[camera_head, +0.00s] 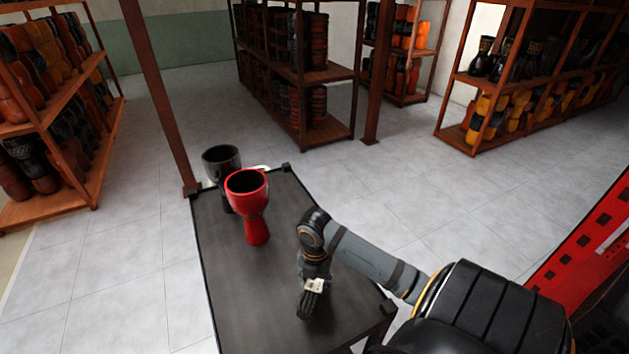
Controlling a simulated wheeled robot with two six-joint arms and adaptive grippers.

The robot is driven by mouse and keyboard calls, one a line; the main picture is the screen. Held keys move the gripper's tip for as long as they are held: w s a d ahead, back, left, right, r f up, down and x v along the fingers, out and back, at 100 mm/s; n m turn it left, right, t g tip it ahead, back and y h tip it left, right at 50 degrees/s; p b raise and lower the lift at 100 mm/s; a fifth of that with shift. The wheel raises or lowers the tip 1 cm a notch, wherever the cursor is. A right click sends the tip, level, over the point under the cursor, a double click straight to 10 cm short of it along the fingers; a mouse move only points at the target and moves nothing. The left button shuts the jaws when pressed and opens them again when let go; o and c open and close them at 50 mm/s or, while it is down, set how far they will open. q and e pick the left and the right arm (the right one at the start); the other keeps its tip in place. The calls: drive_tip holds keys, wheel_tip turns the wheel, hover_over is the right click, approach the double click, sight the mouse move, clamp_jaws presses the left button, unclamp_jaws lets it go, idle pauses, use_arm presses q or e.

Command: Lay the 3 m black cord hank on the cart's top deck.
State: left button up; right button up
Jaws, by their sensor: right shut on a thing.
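My right arm comes in from the lower right, and my right gripper (315,272) points down over the cart's top deck (245,300). It is shut on the black cord hank (311,304), a small dark bundle with a cream band or label near its top. The hank hangs below the fingers over the near right part of the deck. I cannot tell whether its lower end touches the deck. The gripper hides part of the hank's upper end. My left gripper is not in view.
A red goblet drum (257,222) stands on the deck's far part, with a dark goblet drum (221,162) behind it. The deck's left and near areas are clear. Drum shelves stand left (75,85), behind (320,75) and right (462,78). A red panel (590,245) is at right.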

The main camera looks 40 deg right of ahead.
sight(315, 287)
drive_tip(key=shift+w+d+f, duration=0.1)
drive_tip(key=shift+w+f, duration=0.05)
drive_tip(key=shift+f, duration=0.1)
wheel_tip(315, 287, down, 3)
drive_tip(key=shift+w+f+p, duration=0.1)
drive_tip(key=shift+p, duration=0.5)
drive_tip(key=shift+d+f, duration=0.1)
drive_tip(key=shift+f, duration=0.2)
drive_tip(key=o, duration=1.2)
drive_tip(key=shift+c, duration=0.2)
